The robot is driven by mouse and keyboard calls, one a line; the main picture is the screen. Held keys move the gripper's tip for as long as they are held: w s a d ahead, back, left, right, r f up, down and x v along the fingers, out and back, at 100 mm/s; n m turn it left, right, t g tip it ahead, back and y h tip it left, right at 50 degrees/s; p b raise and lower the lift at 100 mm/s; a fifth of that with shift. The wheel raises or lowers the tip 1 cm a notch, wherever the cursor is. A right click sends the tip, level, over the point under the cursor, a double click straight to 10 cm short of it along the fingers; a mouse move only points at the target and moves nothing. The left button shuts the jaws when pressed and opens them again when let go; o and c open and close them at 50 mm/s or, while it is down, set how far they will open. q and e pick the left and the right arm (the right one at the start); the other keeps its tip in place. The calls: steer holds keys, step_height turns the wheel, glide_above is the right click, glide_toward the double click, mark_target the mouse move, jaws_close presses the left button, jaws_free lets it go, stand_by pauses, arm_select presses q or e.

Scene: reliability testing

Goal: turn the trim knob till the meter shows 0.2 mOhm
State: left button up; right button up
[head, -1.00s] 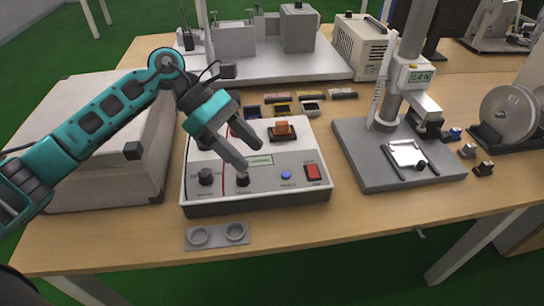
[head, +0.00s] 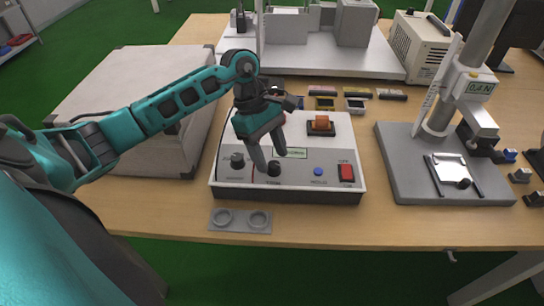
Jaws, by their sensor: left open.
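The meter is a pale box (head: 231,186) with a small greenish display (head: 292,152); its reading is too small to make out. Its sloping front has a left black knob (head: 237,160) and a second black knob (head: 274,169). The labels are too small to tell which is the trim knob. My left gripper (head: 271,159) is open, fingers pointing down over the panel just above and behind the second knob. One finger is close to the knob's left side; I cannot tell whether it touches. My right gripper is out of view.
The panel also has a blue button (head: 318,171) and a red switch (head: 346,172). An orange part (head: 321,125) sits on top. A grey plate with two rings (head: 240,220) lies in front. A large grey case (head: 133,105) stands left, a force stand (head: 400,165) right.

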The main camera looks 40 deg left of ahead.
arm_select(q)
steer(key=shift+x, duration=0.8)
steer(key=shift+c, duration=0.2)
steer(key=c, duration=1)
steer(key=shift+o, duration=0.2)
